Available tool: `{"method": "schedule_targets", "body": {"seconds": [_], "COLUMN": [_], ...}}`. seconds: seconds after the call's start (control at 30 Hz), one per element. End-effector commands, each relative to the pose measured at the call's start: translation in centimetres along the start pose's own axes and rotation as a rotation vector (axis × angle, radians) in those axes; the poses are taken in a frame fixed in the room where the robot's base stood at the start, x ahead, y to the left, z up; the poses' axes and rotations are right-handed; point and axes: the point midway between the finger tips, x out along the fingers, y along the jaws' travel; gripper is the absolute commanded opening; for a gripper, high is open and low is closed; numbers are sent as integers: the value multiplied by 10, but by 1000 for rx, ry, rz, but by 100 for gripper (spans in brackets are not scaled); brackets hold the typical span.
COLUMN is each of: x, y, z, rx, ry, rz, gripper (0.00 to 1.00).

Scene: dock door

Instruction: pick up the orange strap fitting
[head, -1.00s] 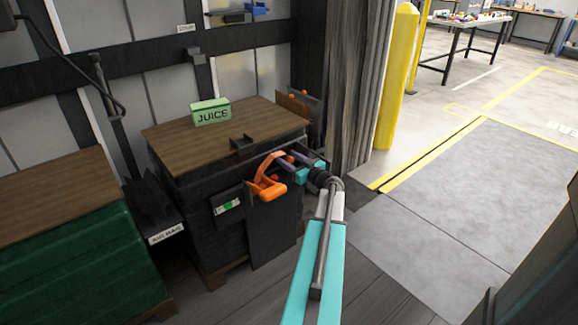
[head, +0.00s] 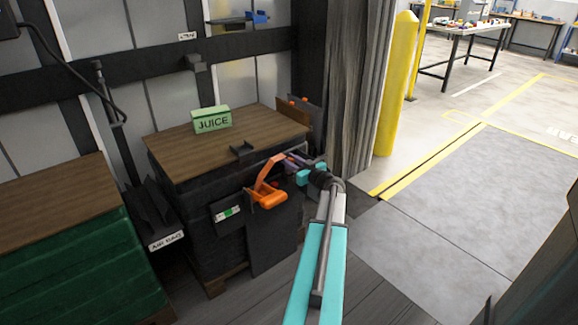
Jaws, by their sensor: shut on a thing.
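The orange strap fitting (head: 268,193) shows in the head view, in front of the dark wrapped stack with the wooden top. It has a curved upper arm and a thicker lower part. My gripper (head: 285,168) reaches in from the right and is shut on the fitting near its upper arm. The jaw tips are small and partly hidden behind the fitting and my wrist. I cannot tell whether the fitting touches the stack behind it.
A green JUICE box (head: 211,120) and a small dark bracket (head: 242,151) sit on the wooden top (head: 185,150). A green wrapped stack (head: 85,260) stands at left. A yellow post (head: 397,85) stands right of the grey curtain. The grey floor plate (head: 480,190) at right is clear.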

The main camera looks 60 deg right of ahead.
Motion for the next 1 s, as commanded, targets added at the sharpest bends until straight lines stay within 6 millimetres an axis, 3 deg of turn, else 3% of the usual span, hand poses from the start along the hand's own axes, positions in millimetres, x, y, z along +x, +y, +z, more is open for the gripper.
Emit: {"method": "schedule_targets", "body": {"seconds": [0.3, 0.5, 1.0], "x": [-3, -4, -4], "y": [0, 0, 0], "z": [-49, -67, -72], "rx": [-2, -1, 0], "ry": [1, 0, 0], "rz": [0, 0, 0], "gripper": [2, 2, 2]}}
